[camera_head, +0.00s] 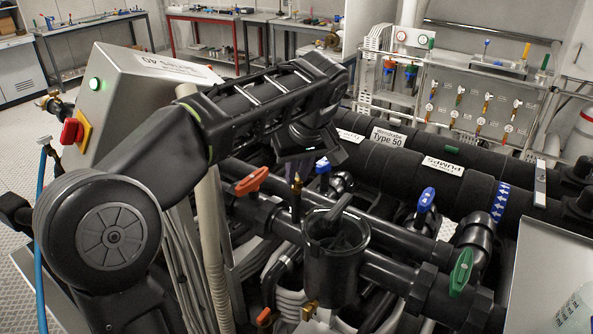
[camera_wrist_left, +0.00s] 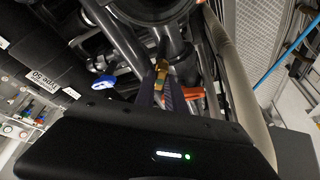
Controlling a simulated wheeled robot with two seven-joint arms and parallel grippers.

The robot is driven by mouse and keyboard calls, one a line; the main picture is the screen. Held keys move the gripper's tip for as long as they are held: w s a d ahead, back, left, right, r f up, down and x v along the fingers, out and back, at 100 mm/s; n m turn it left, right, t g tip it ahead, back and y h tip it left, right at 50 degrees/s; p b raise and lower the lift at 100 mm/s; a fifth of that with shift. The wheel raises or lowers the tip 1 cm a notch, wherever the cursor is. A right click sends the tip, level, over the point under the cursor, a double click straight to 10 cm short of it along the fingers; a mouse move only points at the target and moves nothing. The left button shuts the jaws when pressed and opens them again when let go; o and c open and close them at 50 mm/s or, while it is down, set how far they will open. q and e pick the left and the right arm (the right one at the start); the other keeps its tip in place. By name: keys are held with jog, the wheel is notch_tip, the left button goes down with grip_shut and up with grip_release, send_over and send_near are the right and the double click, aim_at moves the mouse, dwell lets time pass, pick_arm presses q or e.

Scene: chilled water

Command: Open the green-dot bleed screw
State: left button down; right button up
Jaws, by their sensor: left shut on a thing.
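My left gripper (camera_head: 297,178) reaches down from the dark wrist above the pipework. It is shut on a small brass fitting (camera_head: 297,187), which looks like a bleed screw standing upright on a dark pipe. In the left wrist view the narrow fingers (camera_wrist_left: 164,84) close at the brass fitting (camera_wrist_left: 161,66), beside an orange handle (camera_wrist_left: 194,93). No green dot can be made out on the fitting; the fingers and wrist cover part of it. My right gripper is not in view.
An orange lever (camera_head: 252,181) lies left of the fitting and a blue lever (camera_head: 323,166) just right. A black open-topped pot (camera_head: 333,262) stands in front. A second blue lever (camera_head: 427,198) and a green lever (camera_head: 461,271) stand farther right. Thick black pipes (camera_head: 400,172) run behind.

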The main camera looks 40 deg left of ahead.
pick_arm(q)
jog(key=shift+n, duration=0.7)
jog(key=shift+g, duration=0.3)
jog(key=c, duration=1.4)
grip_release()
